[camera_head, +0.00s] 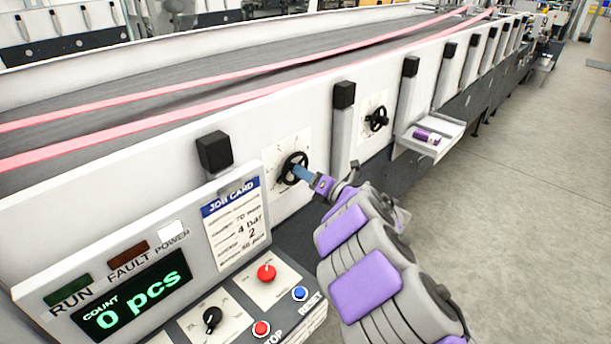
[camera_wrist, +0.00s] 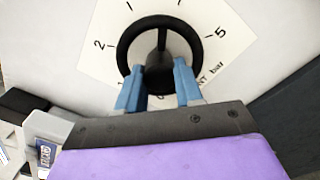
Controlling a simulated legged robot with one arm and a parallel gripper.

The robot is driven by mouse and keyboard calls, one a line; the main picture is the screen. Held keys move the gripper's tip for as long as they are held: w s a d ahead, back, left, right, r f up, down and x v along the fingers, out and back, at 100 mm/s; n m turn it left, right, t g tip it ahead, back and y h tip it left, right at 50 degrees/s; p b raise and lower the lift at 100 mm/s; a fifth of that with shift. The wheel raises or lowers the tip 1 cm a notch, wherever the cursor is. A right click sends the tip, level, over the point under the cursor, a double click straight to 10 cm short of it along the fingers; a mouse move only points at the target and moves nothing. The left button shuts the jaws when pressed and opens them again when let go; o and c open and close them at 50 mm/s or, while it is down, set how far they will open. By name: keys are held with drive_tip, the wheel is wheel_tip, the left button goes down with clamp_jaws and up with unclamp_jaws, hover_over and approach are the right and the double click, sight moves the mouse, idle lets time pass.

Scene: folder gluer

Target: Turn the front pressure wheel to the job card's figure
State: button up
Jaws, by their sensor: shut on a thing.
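The front pressure wheel (camera_head: 299,160) is a black handwheel on a white dial plate (camera_head: 277,154) on the machine's side panel. In the wrist view the wheel (camera_wrist: 162,42) has one spoke pointing straight up. The dial around it shows a 2 at left, a 5 at right and marks between; its top and bottom are cut off or hidden. My gripper (camera_wrist: 160,88) has blue fingers closed on the wheel's lower part, either side of its hub; in the head view my gripper (camera_head: 299,172) reaches it from the right. The job card (camera_head: 235,225) shows "4 bar" and "2"; its smaller lines are hard to read.
A second black handwheel (camera_head: 377,118) sits further along the panel. A small shelf (camera_head: 447,133) with a purple item juts out beyond it. The control panel (camera_head: 225,318) with red and blue buttons lies in front, beside a display reading 0 pcs (camera_head: 133,300). The floor at right is clear.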

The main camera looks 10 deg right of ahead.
drive_tip(key=shift+f, duration=0.1)
drive_tip(key=shift+w+d+n+p, duration=0.1)
drive_tip(key=shift+d+n+p, duration=0.05)
drive_tip(key=shift+n+p, duration=14.85)
drive_tip(key=shift+n+b, duration=0.9)
drive_tip(key=shift+b, duration=0.15)
